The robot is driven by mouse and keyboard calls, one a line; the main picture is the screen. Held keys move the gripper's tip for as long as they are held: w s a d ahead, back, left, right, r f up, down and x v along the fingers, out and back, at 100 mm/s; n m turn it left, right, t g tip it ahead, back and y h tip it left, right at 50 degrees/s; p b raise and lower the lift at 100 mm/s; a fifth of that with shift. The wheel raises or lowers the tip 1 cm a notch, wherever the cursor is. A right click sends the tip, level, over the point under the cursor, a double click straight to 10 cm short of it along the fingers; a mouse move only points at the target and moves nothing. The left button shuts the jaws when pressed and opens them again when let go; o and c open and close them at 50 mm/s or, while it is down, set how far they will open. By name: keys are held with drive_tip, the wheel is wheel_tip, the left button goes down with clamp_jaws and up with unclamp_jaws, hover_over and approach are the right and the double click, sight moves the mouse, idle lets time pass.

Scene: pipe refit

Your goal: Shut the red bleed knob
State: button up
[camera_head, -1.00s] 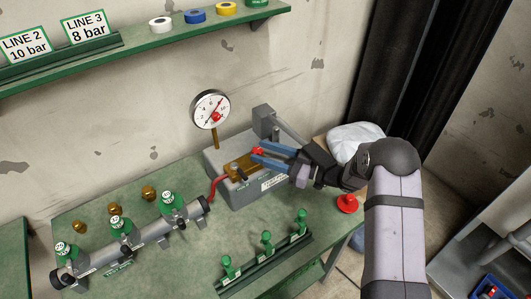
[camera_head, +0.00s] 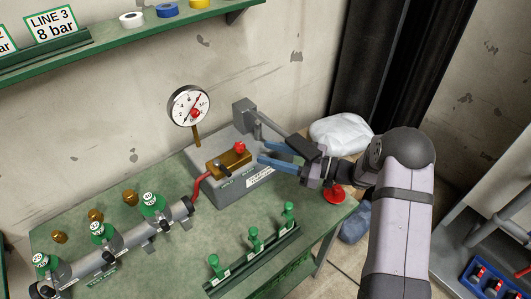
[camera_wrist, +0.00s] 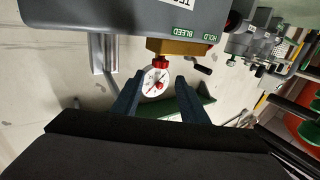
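The red bleed knob (camera_head: 239,147) stands on the right end of the brass valve block (camera_head: 226,165), on top of the grey test pump (camera_head: 250,185). In the wrist view the red knob (camera_wrist: 162,62) shows at the brass block, beside a green BLEED / HOLD label (camera_wrist: 188,34). My gripper (camera_head: 261,153) is open and empty, just right of the knob and apart from it. In the wrist view its two blue fingers (camera_wrist: 157,98) stand wide apart with the knob beyond the tips. The knob's exact setting cannot be told.
A pressure gauge (camera_head: 189,106) rises behind the block. A red hose (camera_head: 197,186) joins the pump to a pipe with green-topped valves (camera_head: 101,233). A rack of green plugs (camera_head: 255,240) is in front. A red object (camera_head: 334,193) and a white bag (camera_head: 340,133) are at the right.

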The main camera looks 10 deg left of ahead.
sight(244, 147)
drive_tip(key=shift+f, duration=0.1)
drive_tip(key=b, duration=0.3)
drive_tip(key=shift+w+a+f+b, duration=0.1)
drive_tip(key=shift+a+f+b, duration=0.2)
drive_tip(key=shift+b, duration=0.1)
drive_tip(key=shift+p+x, duration=1.05)
drive_tip(key=shift+x, duration=2.65)
drive_tip(key=shift+r, duration=0.15)
drive_tip(key=c, duration=0.9)
